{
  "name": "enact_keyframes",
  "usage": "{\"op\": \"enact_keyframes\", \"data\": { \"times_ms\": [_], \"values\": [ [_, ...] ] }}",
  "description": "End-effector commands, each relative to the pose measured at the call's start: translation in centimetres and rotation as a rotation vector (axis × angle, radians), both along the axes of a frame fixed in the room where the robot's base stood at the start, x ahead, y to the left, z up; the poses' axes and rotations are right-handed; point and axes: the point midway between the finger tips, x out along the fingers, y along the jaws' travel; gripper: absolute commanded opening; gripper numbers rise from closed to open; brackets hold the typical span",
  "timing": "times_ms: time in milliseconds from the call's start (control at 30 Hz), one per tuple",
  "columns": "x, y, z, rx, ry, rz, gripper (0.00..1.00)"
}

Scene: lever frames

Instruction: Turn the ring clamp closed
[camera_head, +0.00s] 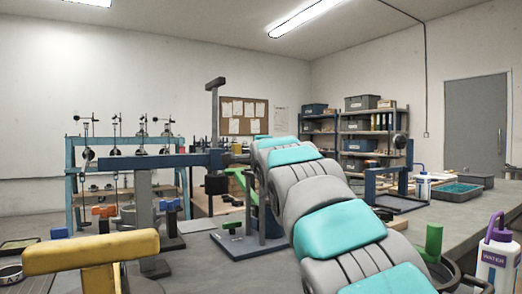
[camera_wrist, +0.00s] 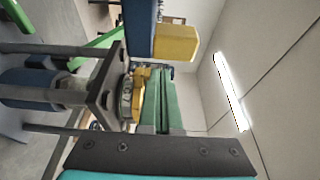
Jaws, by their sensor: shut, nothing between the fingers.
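In the wrist view, a grey ring (camera_wrist: 126,98) with a yellow part (camera_wrist: 138,92) sits against a dark plate (camera_wrist: 103,88) on a blue round post (camera_wrist: 35,90). It looks like the ring clamp, but I cannot tell how far it is turned. My gripper (camera_wrist: 159,72) has green fingers, shut together and empty. The fingers appear close beside the ring's yellow part; I cannot tell whether they touch. In the head view my arm hides the gripper and most of the clamp area.
A blue upright with a yellow block (camera_wrist: 176,43) stands near the fingertips in the wrist view. In the head view, a yellow-topped lever (camera_head: 92,251) stands front left, a blue frame (camera_head: 75,180) behind it. A purple-capped bottle (camera_head: 494,262) stands on the right bench.

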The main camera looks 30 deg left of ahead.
Motion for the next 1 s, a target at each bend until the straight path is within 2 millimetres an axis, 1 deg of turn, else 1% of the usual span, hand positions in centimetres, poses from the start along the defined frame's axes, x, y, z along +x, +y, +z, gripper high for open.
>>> {"op": "enact_keyframes", "data": {
  "times_ms": [33, 400, 567, 667, 1000],
  "values": [
    [-0.1, 0.3, 0.8, 0.014, -0.015, 0.007, 0.00],
    [-0.2, 0.2, 1.3, 0.020, -0.023, 0.008, 0.00],
    [-0.8, -0.2, 1.3, 0.019, -0.024, 0.008, 0.00],
    [-1.4, -0.8, 1.2, 0.018, -0.023, 0.007, 0.00],
    [-4.3, -3.8, 0.7, 0.011, -0.011, 0.001, 0.00]
  ]
}}
